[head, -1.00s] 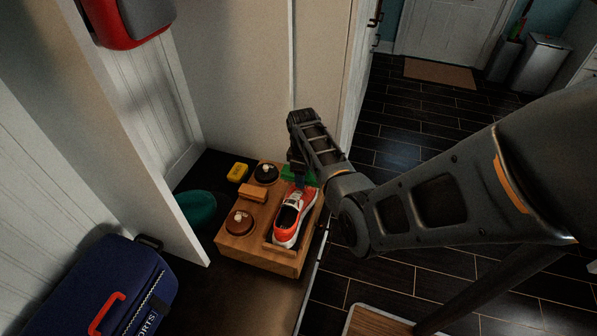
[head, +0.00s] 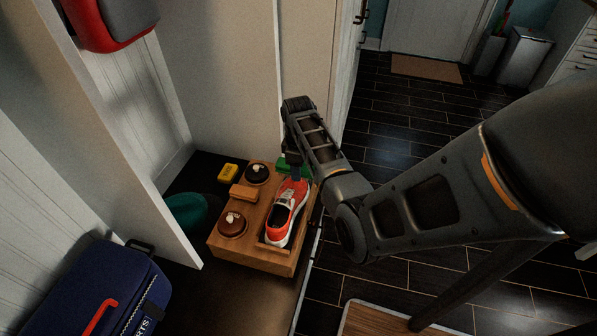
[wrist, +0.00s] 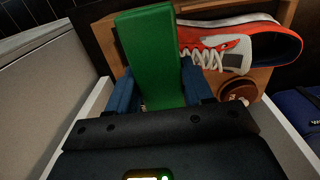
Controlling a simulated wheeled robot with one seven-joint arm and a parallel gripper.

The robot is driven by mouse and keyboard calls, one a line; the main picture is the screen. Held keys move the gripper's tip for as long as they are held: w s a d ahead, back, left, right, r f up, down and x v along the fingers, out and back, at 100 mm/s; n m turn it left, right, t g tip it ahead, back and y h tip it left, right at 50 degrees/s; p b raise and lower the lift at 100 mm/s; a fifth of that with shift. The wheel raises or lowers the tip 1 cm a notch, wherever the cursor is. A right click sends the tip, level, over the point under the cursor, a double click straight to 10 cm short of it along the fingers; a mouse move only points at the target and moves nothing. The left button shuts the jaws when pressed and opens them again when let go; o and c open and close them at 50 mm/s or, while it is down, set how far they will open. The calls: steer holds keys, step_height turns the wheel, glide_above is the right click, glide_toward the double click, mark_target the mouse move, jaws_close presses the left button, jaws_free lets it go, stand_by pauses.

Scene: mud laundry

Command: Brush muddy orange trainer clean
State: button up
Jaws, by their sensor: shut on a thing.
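The orange and white trainer (head: 285,212) lies along the right side of a wooden shoe-care box (head: 255,258), toe away from me. Any mud on it is too small to make out. My gripper (head: 294,172) points down by the toe end and is shut on a green brush (head: 282,164). In the wrist view, the blue fingers of my gripper (wrist: 160,85) hold the upright green brush (wrist: 152,55) on both sides. The trainer (wrist: 235,48) is right beside it there, laces showing. The bristles are hidden, so I cannot tell whether they touch the trainer.
The box also holds a brown round tin or brush (head: 233,223), a black one (head: 257,174) and an orange block (head: 243,194). A yellow sponge (head: 228,172), a teal object (head: 188,210) and a blue bag (head: 95,290) are left of it.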

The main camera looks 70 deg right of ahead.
steer(key=shift+r, duration=2.35)
